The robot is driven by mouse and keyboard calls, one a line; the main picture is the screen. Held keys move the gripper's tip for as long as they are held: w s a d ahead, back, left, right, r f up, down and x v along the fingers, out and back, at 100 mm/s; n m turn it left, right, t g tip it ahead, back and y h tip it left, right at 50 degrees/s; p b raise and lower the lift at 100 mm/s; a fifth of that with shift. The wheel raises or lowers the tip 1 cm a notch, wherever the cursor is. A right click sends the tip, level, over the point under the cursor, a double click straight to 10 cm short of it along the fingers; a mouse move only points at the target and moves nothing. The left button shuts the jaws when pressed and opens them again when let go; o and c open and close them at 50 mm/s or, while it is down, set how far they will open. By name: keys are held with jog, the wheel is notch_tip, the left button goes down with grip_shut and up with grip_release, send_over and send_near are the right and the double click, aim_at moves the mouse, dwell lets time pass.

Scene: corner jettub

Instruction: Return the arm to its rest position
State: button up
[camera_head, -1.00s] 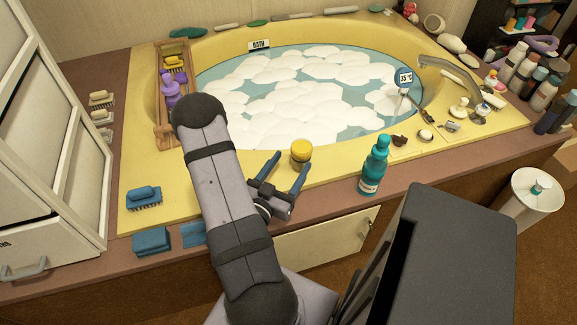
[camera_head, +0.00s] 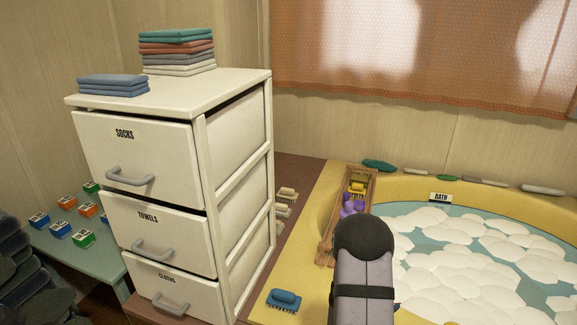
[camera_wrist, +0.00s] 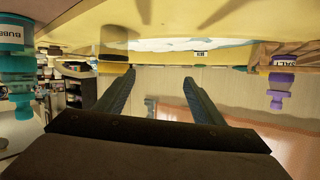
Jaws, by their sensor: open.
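My gripper (camera_wrist: 158,78) shows in the wrist view with its two blue fingers spread apart and nothing between them. The head view shows only part of my arm, grey with a dark rounded joint, in front of the tub's left edge; the gripper is outside that view. The wrist picture looks upside down.
A white drawer unit (camera_head: 235,160) with folded cloths on top stands left of the yellow tub (camera_head: 312,245). A wooden caddy (camera_head: 329,243) spans the tub's left rim, and a blue brush (camera_head: 284,299) lies on the near-left rim. Lettered blocks (camera_head: 84,238) sit on a green table.

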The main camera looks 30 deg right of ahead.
jog(key=w+a+r+n+t+y+p, duration=0.2)
jog(key=w+a+r+n+y+p, duration=0.2)
jog(key=w+a+r+y+p, duration=0.5)
jog(key=w+a+r+n+t+y+p, duration=0.15)
jog(key=w+a+r+n+p, duration=0.35)
jog(key=a, duration=0.8)
jog(key=s+a+r+n+g+y+p, duration=0.3)
jog(key=s+a+r+n+y+p, duration=0.15)
jog(key=a+r+p, duration=0.4)
jog(key=s+a+r+n+g+h+p, duration=0.1)
jog(key=s+a+r+n+g+p, duration=0.2)
jog(key=s+r, duration=0.6)
notch_tip(320, 180, up, 3)
jog(key=shift+s+a+f+p, duration=0.15)
jog(key=shift+s+a+p, duration=0.1)
jog(key=shift+a+p, duration=0.35)
jog(key=shift+d+n, duration=0.1)
jog(key=shift+n, duration=0.15)
